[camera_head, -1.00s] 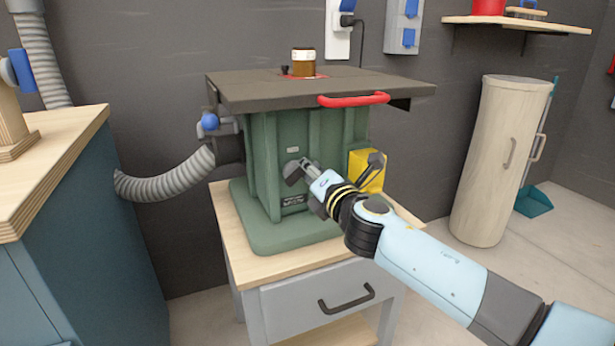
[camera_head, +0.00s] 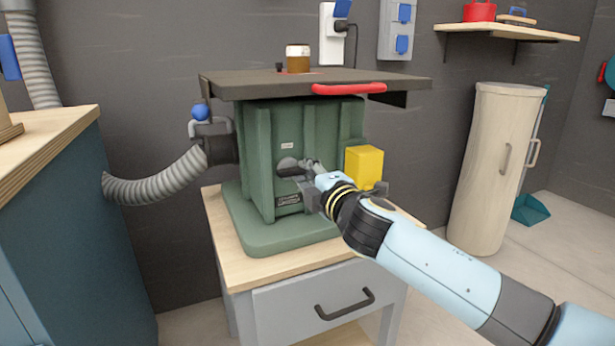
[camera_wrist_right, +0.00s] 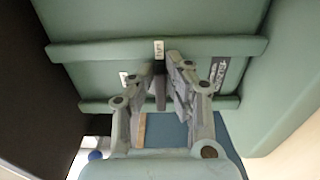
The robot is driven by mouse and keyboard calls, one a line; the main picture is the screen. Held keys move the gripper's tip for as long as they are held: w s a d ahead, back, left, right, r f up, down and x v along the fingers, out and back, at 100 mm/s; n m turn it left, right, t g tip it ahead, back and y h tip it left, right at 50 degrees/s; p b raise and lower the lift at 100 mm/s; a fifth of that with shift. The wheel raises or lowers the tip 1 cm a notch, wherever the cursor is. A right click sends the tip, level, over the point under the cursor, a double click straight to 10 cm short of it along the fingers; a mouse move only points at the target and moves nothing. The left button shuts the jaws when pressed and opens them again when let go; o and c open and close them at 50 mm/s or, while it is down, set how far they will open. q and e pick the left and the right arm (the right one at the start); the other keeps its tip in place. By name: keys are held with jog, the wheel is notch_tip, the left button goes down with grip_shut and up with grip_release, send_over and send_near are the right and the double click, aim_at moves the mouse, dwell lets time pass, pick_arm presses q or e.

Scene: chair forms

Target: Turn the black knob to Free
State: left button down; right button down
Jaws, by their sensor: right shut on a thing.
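The black knob (camera_head: 288,167) is on the front of the green machine body (camera_head: 258,150), below a small white label (camera_head: 287,146). My right gripper (camera_head: 303,178) reaches it from the right and is shut on it, hiding part of it. In the right wrist view the knob (camera_wrist_right: 159,90) shows as a dark piece between the fingers of my right gripper (camera_wrist_right: 158,98). Two small white labels (camera_wrist_right: 158,50) show beside it there; their lettering is too small to read surely. My left gripper is not in view.
A dark tabletop with a red handle (camera_head: 349,88) overhangs the knob. A yellow box (camera_head: 364,166) sits right of it, close to my right gripper. A grey hose (camera_head: 155,188) joins at the left. The machine stands on a wooden-topped drawer cabinet (camera_head: 240,272).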

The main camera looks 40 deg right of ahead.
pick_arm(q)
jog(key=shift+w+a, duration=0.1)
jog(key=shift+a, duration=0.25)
pick_arm(e)
jog(key=shift+f, duration=0.1)
jog(key=c, duration=1.3)
grip_release()
jog(key=shift+c, duration=0.2)
jog(key=shift+s, duration=0.2)
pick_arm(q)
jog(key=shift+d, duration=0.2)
pick_arm(e)
jog(key=v, duration=1.1)
jog(key=shift+s+a, duration=0.2)
jog(key=shift+s, duration=0.15)
